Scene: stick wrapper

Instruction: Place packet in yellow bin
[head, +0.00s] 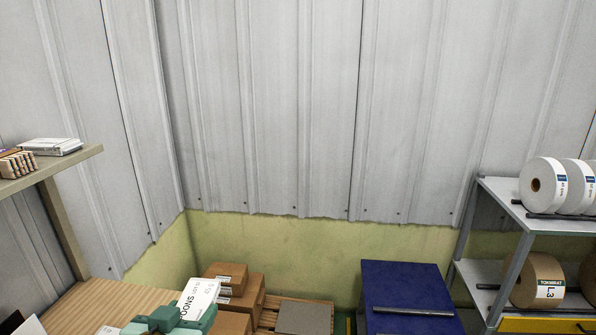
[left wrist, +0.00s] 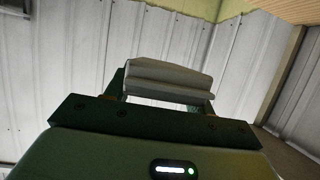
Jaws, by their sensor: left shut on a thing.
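A white packet (head: 200,296) with black lettering stands tilted at the bottom of the head view. My green left gripper (head: 172,316) is shut on it, above the left wooden surface. In the left wrist view the packet (left wrist: 165,82) shows as a pale block between the fingers of the left gripper (left wrist: 160,100). My right gripper is in neither view. I cannot make out a yellow bin for certain; a yellow front (head: 540,325) with a dark handle shows at the bottom right, cut by the frame edge.
A slatted wooden table (head: 100,303) is at bottom left, under a shelf (head: 60,170) with small boxes. Brown cartons (head: 237,290) stand behind the gripper. A blue cabinet (head: 408,285) is right of centre. A grey rack (head: 505,215) holds rolls at right.

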